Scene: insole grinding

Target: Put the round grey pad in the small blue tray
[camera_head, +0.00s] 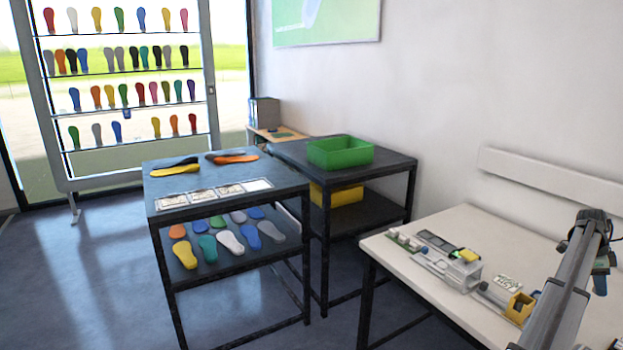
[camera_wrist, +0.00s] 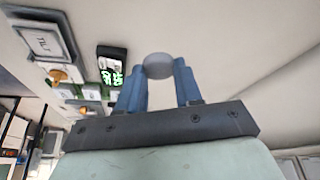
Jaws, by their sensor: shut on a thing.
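In the wrist view, my gripper (camera_wrist: 158,72) has two blue fingers shut on the round grey pad (camera_wrist: 158,60). In the head view my arm comes in at the right edge over the white table (camera_head: 590,310); the pad cannot be made out there. I cannot pick out the small blue tray with certainty in either view.
Small devices, including a clear box with a yellow top (camera_head: 468,257) and a yellow holder (camera_head: 520,306), stand on the white table. A dark device with green lit marks (camera_wrist: 111,65) shows left of my fingers. A green bin (camera_head: 340,154) stands on a dark table behind.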

